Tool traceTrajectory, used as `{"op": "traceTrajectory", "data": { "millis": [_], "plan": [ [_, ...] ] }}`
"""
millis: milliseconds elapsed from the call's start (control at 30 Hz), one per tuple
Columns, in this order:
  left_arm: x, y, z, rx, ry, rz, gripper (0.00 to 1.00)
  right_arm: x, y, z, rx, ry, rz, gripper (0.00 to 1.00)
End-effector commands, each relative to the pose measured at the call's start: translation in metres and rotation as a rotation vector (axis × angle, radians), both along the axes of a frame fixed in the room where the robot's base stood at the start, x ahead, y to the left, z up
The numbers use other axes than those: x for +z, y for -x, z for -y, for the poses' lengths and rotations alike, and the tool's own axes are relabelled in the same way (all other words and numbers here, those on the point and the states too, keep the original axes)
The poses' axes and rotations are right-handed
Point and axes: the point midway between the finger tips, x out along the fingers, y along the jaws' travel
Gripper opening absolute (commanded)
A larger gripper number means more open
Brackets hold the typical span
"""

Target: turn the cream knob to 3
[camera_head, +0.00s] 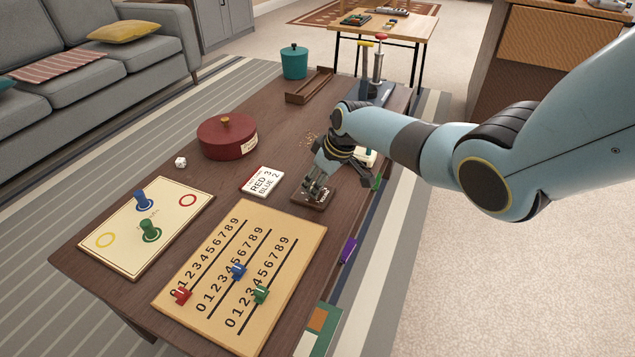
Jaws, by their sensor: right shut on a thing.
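My right gripper (314,194) reaches down from the right onto a small dark brown dial plate (302,203) on the wooden table. Its fingers are shut around the cream knob at the plate, and they hide the knob almost wholly. Small pale marks show at the plate's edge, too small to read, so I cannot tell which number the knob points to. My left gripper is not in view.
A card reading RED 3, BLUE 2 (264,181) lies left of the plate. A number board with coloured sliders (310,229) lies in front. A red lidded pot (226,139) and a board with pegs (171,213) stand left. A pale item (369,158) is behind my gripper.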

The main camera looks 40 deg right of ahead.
Motion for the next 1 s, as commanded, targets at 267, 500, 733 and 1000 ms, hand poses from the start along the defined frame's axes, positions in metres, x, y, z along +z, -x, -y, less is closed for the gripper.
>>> {"op": "traceTrajectory", "data": {
  "millis": [267,500,733,1000],
  "plan": [
    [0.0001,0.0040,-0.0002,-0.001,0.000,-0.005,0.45,-0.0012,0.0013,-0.0002,0.007,0.000,-0.003,0.00],
    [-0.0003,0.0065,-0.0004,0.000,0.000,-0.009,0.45,-0.0012,0.0012,-0.0002,0.006,0.000,-0.003,0.45],
    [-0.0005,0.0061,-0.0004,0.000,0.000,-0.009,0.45,-0.0005,0.0005,0.0000,0.006,0.000,-0.002,0.55],
    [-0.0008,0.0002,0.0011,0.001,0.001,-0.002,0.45,0.0071,0.0029,0.0020,0.006,0.001,0.000,0.55]
  ]
}}
